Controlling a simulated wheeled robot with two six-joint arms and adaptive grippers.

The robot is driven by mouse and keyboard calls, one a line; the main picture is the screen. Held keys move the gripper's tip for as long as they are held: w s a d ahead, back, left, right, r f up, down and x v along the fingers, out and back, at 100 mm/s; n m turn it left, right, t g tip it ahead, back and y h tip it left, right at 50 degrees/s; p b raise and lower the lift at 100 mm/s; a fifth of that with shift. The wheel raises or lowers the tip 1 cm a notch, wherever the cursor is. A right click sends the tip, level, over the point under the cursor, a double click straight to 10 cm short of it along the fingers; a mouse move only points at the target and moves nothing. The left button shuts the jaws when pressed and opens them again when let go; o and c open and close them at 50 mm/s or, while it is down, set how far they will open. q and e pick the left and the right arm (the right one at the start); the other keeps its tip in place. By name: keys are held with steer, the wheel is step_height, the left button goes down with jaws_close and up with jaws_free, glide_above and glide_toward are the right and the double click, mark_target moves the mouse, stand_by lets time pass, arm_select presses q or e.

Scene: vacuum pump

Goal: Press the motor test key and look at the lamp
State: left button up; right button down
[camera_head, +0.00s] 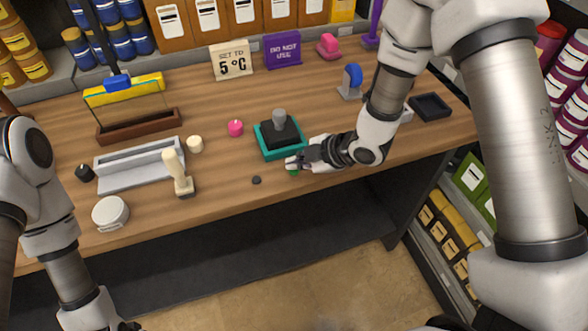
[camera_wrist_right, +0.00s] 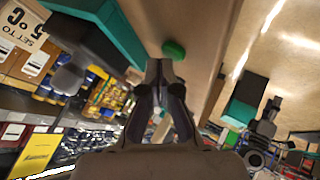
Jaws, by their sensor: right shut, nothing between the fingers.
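The pump-like unit (camera_head: 281,131), a black block with a grey cylinder on a teal tray (camera_head: 268,149), stands on the wooden counter. A small green round piece (camera_head: 293,173) lies at the counter's front, partly hidden by my right gripper (camera_head: 290,163). In the right wrist view, the green piece (camera_wrist_right: 173,49) is just beyond my shut, empty fingertips (camera_wrist_right: 160,66); I cannot tell whether they touch. A small dark disc (camera_head: 256,180) lies to the left. I cannot tell which piece is the key or the lamp. Only dark tips of my left gripper (camera_head: 128,326) show at the bottom edge.
A beige stamp-like handle (camera_head: 178,174), a grey tray (camera_head: 130,185), a white round tin (camera_head: 110,212) and a pink knob (camera_head: 235,127) stand left of the unit. Signs (camera_head: 231,60) stand behind it. A blue-topped stand (camera_head: 351,80) and a black tray (camera_head: 430,106) are at the right.

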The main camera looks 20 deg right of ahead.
mark_target(296, 171)
steer(key=shift+f+b, duration=0.3)
steer(key=shift+f, duration=0.05)
stand_by(0.6)
steer(key=shift+r+p, duration=0.65)
steer(key=shift+r, duration=0.15)
step_height(296, 171, up, 5)
steer(key=p, duration=0.4)
steer(key=shift+r, duration=0.1)
stand_by(0.3)
stand_by(0.5)
